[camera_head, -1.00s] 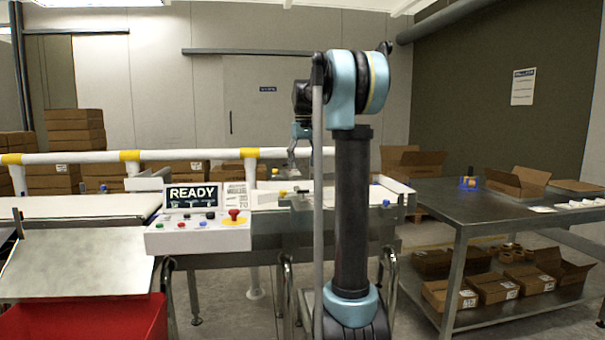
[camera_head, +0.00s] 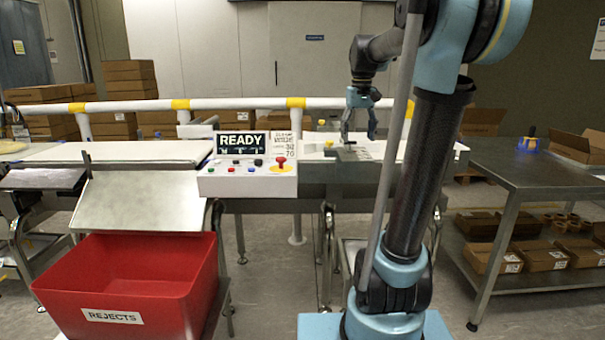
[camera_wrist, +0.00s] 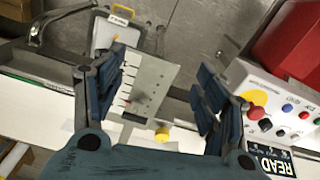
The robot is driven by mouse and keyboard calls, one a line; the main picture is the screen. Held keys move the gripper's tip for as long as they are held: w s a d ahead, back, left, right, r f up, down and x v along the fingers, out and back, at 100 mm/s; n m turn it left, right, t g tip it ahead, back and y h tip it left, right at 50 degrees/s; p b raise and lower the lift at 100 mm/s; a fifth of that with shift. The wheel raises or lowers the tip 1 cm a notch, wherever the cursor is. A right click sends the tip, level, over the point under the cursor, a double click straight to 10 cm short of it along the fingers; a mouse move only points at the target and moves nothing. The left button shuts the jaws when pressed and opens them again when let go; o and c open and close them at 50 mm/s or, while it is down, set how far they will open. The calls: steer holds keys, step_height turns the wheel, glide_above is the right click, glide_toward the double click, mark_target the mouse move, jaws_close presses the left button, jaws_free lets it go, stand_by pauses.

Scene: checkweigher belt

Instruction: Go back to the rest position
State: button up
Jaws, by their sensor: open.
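My gripper (camera_head: 358,138) hangs from my raised arm above the checkweigher bench (camera_head: 345,172), right of the control box, in the head view. Its fingers are apart and point down. In the wrist view my gripper (camera_wrist: 155,92) is open, with no object held between the two fingers. Below it lies a flat grey plate with a row of notches (camera_wrist: 150,80). A small yellow knob (camera_wrist: 162,136) is near the plate's edge.
The control box (camera_head: 247,180) with a READY display stands left of my gripper. A red REJECTS bin (camera_head: 130,290) is at the lower left, below a sloped metal chute (camera_head: 140,205). A steel table (camera_head: 545,175) stands on the right. A white rail (camera_head: 230,103) runs behind the bench.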

steer(key=s+f+m+t, duration=0.1)
steer(key=s+f, duration=2.5)
steer(key=s, duration=0.1)
steer(key=shift+f+t, duration=0.3)
steer(key=shift+f, duration=0.1)
steer(key=shift+w+f, duration=0.2)
steer(key=shift+w, duration=0.15)
